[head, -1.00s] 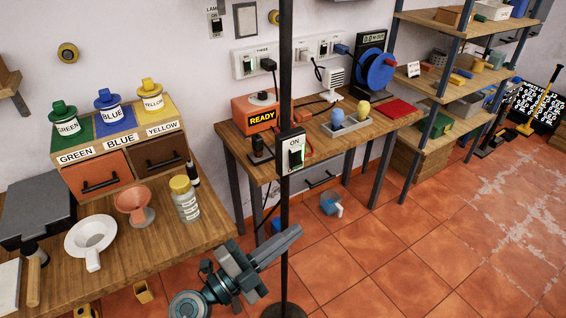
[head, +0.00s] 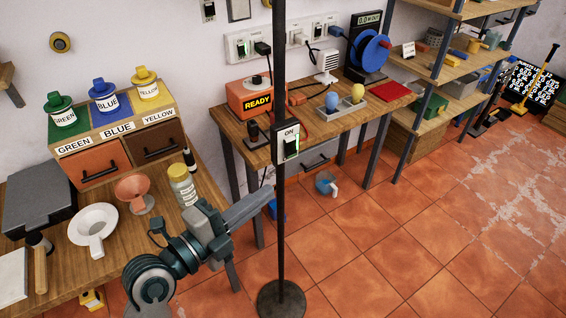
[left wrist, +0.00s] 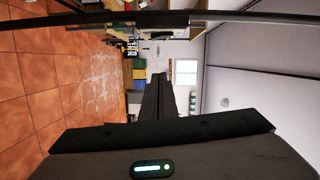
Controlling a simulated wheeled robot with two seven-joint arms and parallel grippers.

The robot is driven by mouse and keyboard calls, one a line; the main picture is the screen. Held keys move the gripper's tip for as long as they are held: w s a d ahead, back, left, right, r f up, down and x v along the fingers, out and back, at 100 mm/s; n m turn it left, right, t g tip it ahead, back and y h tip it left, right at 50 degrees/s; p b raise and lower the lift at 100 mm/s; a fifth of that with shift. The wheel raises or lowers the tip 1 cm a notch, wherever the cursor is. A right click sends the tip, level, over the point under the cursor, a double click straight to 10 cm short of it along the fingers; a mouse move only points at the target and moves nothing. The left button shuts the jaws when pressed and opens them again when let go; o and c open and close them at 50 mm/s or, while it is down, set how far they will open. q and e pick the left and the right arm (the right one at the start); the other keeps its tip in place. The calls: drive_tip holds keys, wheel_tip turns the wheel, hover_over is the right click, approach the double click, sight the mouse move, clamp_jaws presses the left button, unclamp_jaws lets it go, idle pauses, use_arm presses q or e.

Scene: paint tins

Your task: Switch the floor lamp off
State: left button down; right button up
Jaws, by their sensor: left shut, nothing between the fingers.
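The floor lamp shows as a thin dark upright pole (head: 280,215) on a round dark base (head: 281,300). Its switch box (head: 287,143) is on the pole, with the label ON, a dark rocker and a green glow. My left gripper (head: 268,193) is shut and empty. In the head view its tips are just left of the pole and below the switch box. In the left wrist view the shut fingers (left wrist: 160,95) point toward the pole (left wrist: 80,18), which crosses the top sideways. The lamp's head is out of view. My right gripper is not in view.
A paint bench (head: 65,250) with tins, a funnel and a jar (head: 183,185) is at left, close to my left arm. Behind the pole is a workbench (head: 240,140) with an orange READY box (head: 250,98). The tiled floor (head: 400,240) at right is clear.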

sight(291, 147)
use_arm(q)
drive_tip(key=shift+w+d, duration=0.1)
drive_tip(key=w+d+b, duration=0.3)
drive_tip(key=w+d, duration=0.1)
drive_tip(key=w, duration=0.6)
drive_tip(key=shift+w+f, duration=0.35)
drive_tip(key=shift+f, duration=0.1)
idle(0.4)
